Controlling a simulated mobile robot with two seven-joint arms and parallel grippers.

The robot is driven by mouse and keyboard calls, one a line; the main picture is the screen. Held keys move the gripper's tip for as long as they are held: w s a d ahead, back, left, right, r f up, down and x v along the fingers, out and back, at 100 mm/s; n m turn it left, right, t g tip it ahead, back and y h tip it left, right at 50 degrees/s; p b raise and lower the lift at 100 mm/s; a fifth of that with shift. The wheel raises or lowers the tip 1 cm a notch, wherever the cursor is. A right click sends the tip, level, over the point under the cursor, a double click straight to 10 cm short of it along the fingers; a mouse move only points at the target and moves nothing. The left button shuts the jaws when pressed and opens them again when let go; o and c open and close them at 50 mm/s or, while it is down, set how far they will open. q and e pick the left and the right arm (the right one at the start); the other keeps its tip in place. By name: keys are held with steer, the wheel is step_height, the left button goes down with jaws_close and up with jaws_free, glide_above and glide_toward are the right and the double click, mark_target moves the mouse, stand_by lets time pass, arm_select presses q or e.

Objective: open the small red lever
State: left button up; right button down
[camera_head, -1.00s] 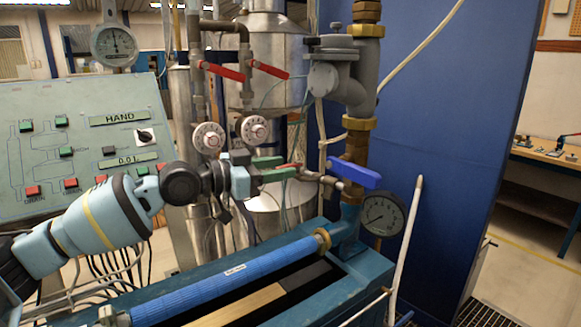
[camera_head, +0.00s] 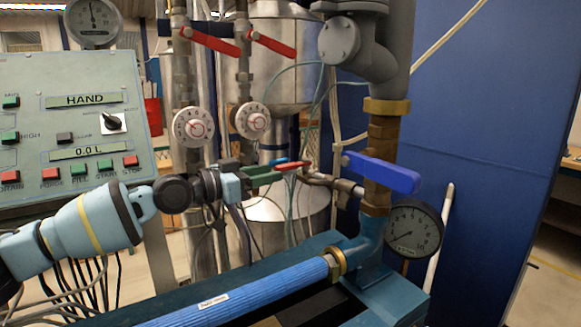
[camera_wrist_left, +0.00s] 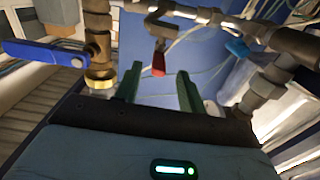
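The small red lever (camera_head: 292,166) sits on a thin horizontal pipe left of the big blue-handled valve. It also shows in the left wrist view (camera_wrist_left: 159,63), pointing toward my gripper and appearing between the two finger tips. My left gripper (camera_head: 272,173) has green fingers and comes in from the left, close to the lever. In the left wrist view the fingers (camera_wrist_left: 160,77) are spread apart with nothing held between them. Whether they touch the lever is not clear. My right gripper is not in view.
A blue valve handle (camera_head: 381,172) and a pressure gauge (camera_head: 413,229) are close on the right. Two longer red levers (camera_head: 211,41) and white dials (camera_head: 193,127) are above. A blue pipe (camera_head: 240,297) runs below; a control panel (camera_head: 70,125) stands left.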

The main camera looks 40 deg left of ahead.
mark_target(297, 167)
arm_select(q)
steer(key=p+x, duration=0.1)
steer(key=x, duration=0.1)
steer(key=p+x, duration=0.1)
steer(key=x, duration=0.2)
steer(key=shift+w+d+r, duration=0.1)
steer(key=shift+r, duration=0.1)
steer(key=shift+x, duration=0.8)
steer(key=shift+f, duration=0.2)
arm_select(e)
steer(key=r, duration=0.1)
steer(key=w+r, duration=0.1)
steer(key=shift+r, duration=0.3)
arm_select(q)
jaws_close()
